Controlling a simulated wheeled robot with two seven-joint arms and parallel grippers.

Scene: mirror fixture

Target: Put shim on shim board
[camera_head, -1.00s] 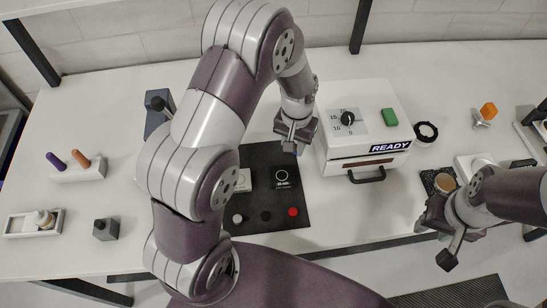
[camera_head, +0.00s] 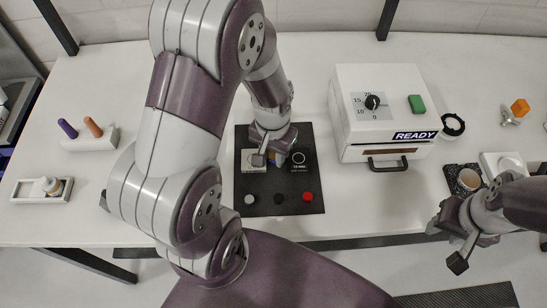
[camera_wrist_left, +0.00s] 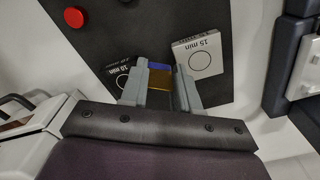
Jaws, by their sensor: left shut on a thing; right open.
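My left gripper (camera_head: 268,157) is over the black board (camera_head: 262,210), between its two printed squares. In the left wrist view the fingers (camera_wrist_left: 160,90) are shut on a small yellow-brown piece with a blue edge (camera_wrist_left: 159,78), perhaps the shim. A little of it shows below the gripper in the head view; whether it touches the board I cannot tell. The white square marked 15 min (camera_wrist_left: 200,57) is beside one finger, and a dark square marked 10 min (camera_wrist_left: 117,78) is beside the other. My right gripper (camera_head: 447,244) is open and empty at the table's front right.
A white box marked READY (camera_head: 385,120), with a dial, green block and black handle, stands right of the board. A peg holder (camera_head: 90,140) and a white tray (camera_head: 28,192) are at left. A black ring (camera_head: 452,125) and orange-topped piece (camera_head: 519,108) lie at right.

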